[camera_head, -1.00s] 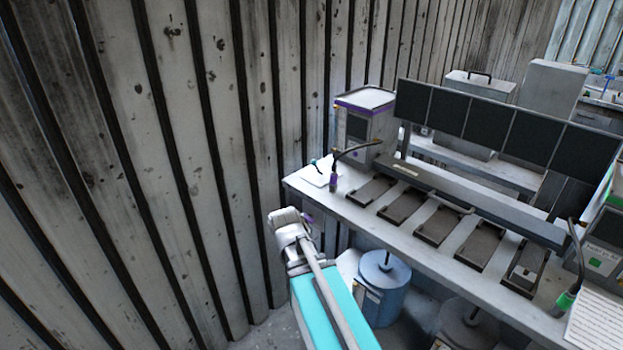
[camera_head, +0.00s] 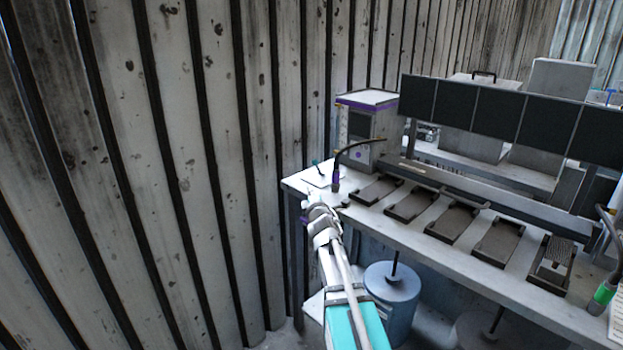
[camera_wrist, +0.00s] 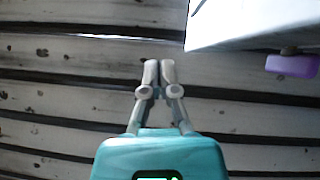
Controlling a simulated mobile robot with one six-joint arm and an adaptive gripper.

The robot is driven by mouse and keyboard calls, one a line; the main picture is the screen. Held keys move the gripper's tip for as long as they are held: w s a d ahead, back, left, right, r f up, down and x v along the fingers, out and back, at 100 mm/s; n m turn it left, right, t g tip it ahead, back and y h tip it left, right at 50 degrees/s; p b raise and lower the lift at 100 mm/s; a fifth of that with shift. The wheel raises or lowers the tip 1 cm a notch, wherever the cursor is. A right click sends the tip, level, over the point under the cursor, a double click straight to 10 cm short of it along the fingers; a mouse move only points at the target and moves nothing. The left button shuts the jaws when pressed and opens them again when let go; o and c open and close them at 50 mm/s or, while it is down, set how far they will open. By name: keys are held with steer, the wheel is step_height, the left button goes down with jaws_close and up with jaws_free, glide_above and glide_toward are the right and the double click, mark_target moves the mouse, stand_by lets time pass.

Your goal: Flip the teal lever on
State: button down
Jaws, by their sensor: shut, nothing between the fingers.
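My gripper (camera_wrist: 159,68) is shut and empty in the wrist view, its fingertips together in front of the corrugated wall. In the head view my arm reaches up to the bench's left front corner, where its end hides part of the edge. A small teal-tipped item (camera_head: 316,162) stands or leans at the back left of the bench top; it is too small to tell whether it is the teal lever or how it is set. No other clear teal lever shows, and the wrist view shows none.
The bench (camera_head: 415,236) carries several dark trays, a purple-trimmed box (camera_head: 366,125) and a gooseneck (camera_head: 350,148) with a purple base. A purple knob (camera_wrist: 292,66) sits right of my fingers, near a pale panel edge (camera_wrist: 240,25). A blue-grey drum (camera_head: 392,283) stands below. The corrugated wall (camera_head: 150,180) closes the left.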

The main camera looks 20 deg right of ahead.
mark_target(318, 168)
steer(key=shift+w+d+r+n+t, duration=0.1)
steer(key=shift+d+r+n+t, duration=0.05)
steer(key=shift+n+t, duration=0.15)
steer(key=shift+w, duration=0.1)
steer(key=p+x, duration=0.1)
steer(key=x, duration=0.8)
steer(key=shift+w+d, duration=0.1)
steer(key=shift+w, duration=0.25)
steer(key=shift+w+d, duration=0.2)
steer(key=shift+w, duration=0.05)
steer(key=shift+w+d+r+p, duration=0.2)
steer(key=shift+w+d, duration=0.2)
steer(key=shift+d, duration=0.35)
steer(key=shift+w+d+r+p, duration=0.2)
steer(key=shift+w+d, duration=0.2)
steer(key=shift+d, duration=0.35)
